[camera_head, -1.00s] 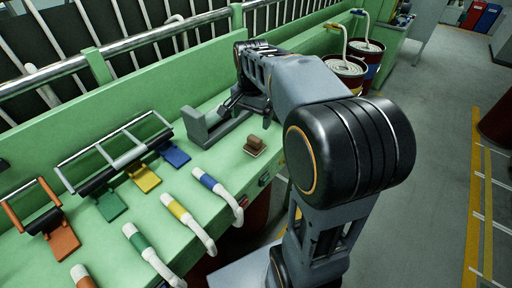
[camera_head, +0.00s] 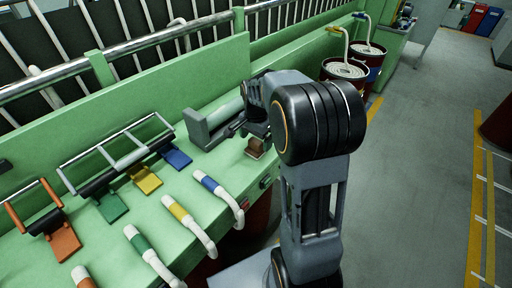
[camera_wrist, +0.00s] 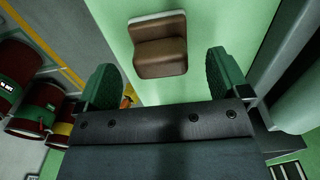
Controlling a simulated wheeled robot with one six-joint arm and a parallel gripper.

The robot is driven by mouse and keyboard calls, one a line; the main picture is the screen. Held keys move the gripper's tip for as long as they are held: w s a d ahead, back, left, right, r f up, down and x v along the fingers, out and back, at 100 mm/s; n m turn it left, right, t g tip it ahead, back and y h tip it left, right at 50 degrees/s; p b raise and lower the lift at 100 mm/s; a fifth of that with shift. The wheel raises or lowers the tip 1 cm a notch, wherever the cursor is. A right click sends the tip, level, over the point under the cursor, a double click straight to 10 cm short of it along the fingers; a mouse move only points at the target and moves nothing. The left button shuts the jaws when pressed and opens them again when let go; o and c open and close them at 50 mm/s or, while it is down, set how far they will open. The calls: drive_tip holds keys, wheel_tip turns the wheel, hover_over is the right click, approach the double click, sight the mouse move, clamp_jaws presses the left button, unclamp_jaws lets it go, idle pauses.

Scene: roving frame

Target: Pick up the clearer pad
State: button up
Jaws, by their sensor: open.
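The clearer pad (camera_head: 254,150) is a small brown block with a pale base. It lies on the green bench top (camera_head: 228,165) near the front edge. In the wrist view the pad (camera_wrist: 158,48) is at the top middle, just beyond my gripper and between the lines of its two fingers. My gripper (camera_wrist: 161,76) is open and empty, with a green pad on each finger. In the head view my wrist is above and beside the pad, and my fingers are mostly hidden by the arm.
A grey angled bracket (camera_head: 208,132) stands left of the pad. Blue, yellow, green and orange flaps and white hoses (camera_head: 218,190) lie along the bench to the left. Drums with white coils (camera_head: 345,70) stand at the back right.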

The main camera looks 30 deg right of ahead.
sight(256, 141)
drive_tip(key=shift+f, duration=1.9)
drive_tip(key=c, duration=1)
drive_tip(key=shift+w, duration=0.1)
drive_tip(key=shift+r, duration=0.55)
wheel_tip(256, 141, up, 2)
drive_tip(key=shift+d+r, duration=0.15)
drive_tip(key=shift+r, duration=0.05)
drive_tip(key=s+d+r+b, duration=0.2)
drive_tip(key=s+d+r, duration=0.7)
drive_tip(key=d, duration=0.1)
drive_tip(key=shift+s+r, duration=0.25)
drive_tip(key=shift+s, duration=0.15)
